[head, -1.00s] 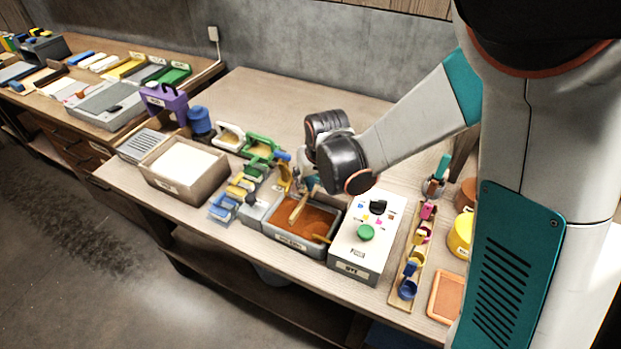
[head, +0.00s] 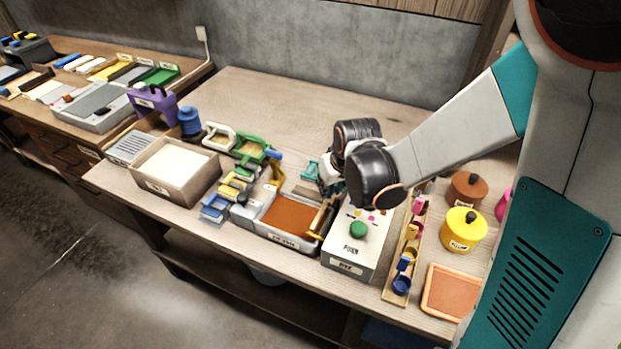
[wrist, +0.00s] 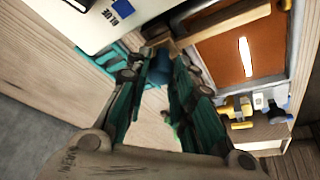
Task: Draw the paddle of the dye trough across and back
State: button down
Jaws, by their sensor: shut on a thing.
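The dye trough is a grey tray (head: 283,240) of orange-brown dye (head: 290,213) on the bench; its dye (wrist: 222,55) also shows in the wrist view. The wooden paddle (head: 321,220) stands at the trough's right end in the head view, beside the white box. In the wrist view the paddle's bar (wrist: 228,24) runs across one end of the dye. My gripper (wrist: 162,66) is shut on the near end of the paddle, around a dark blue-green grip. In the head view my gripper (head: 328,188) is at the trough's back right corner, its fingertips partly hidden.
A white box (head: 343,255) with a green button (head: 358,229) stands close right of the trough. A rack of small coloured scoops (head: 402,265) and a yellow pot (head: 462,230) lie further right. A pale-filled bin (head: 176,187) is left. The bench behind is clear.

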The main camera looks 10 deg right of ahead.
jog(key=shift+s+d, duration=0.4)
jog(key=shift+d, duration=0.15)
jog(key=c, duration=1.4)
grip_release()
jog(key=shift+d, duration=0.2)
jog(key=shift+a, duration=0.1)
jog(key=shift+r, duration=0.1)
jog(key=shift+s+r, duration=0.25)
jog(key=shift+r, duration=0.35)
jog(key=a+v, duration=0.1)
jog(key=v, duration=0.9)
jog(key=shift+s+d+r, duration=0.25)
jog(key=shift+d, duration=0.25)
